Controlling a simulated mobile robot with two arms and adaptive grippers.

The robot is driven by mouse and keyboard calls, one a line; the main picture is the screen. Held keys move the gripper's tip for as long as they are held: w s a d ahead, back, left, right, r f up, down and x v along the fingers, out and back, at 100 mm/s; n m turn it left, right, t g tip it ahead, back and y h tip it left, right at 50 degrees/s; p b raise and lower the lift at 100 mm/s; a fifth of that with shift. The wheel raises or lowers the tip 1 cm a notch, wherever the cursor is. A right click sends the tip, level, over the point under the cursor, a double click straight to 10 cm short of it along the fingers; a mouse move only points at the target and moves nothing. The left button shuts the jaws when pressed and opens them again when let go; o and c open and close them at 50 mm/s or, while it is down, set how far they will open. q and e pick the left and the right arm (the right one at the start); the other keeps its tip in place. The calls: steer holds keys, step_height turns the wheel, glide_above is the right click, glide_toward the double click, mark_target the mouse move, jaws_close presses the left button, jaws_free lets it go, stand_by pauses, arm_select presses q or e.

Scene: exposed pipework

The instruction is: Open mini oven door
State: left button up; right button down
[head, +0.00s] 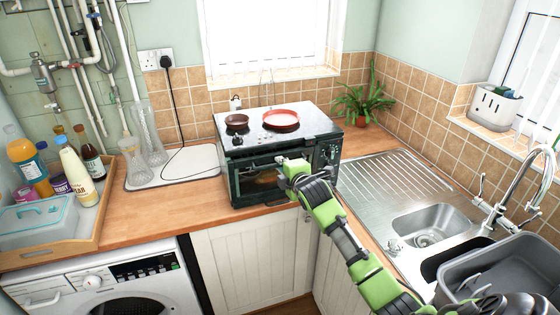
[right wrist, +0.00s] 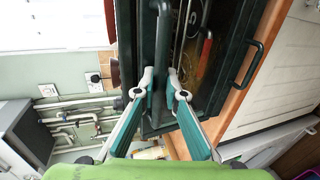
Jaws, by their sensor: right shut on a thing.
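The mini oven (head: 233,178) is a dark box on the wooden counter under the window, with a glass-fronted door (head: 262,180) and knobs at its right side. My right gripper (head: 284,170) reaches the upper part of the door front. In the right wrist view its two fingers (right wrist: 160,80) close around a dark bar, the oven door handle (right wrist: 161,45). Racks and a yellowish area show behind the glass. The door looks closed or nearly so; the arm hides part of it. My left gripper is out of view.
A red pan (head: 281,119) and a small brown pan (head: 236,121) sit on the oven top. A potted plant (head: 362,103) stands behind right. The steel sink (head: 428,224) and a grey tub (head: 500,262) are at right. Bottles in a wooden tray (head: 100,225) are at left.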

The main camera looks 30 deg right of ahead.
steer(key=s+a+f+p, duration=0.1)
steer(key=s+f+p, duration=0.1)
steer(key=s, duration=0.4)
steer(key=shift+s+a+f, duration=0.25)
steer(key=shift+a+f, duration=0.05)
steer(key=shift+f, duration=0.6)
steer(key=c, duration=1.4)
jaws_free()
steer(key=shift+r, duration=0.15)
steer(key=shift+c, duration=0.2)
steer(key=shift+s, duration=0.1)
steer(key=s+a+p, duration=0.2)
steer(key=s+p, duration=0.1)
steer(key=s, duration=0.6)
steer(key=shift+s+a, duration=0.15)
steer(key=shift+s, duration=0.2)
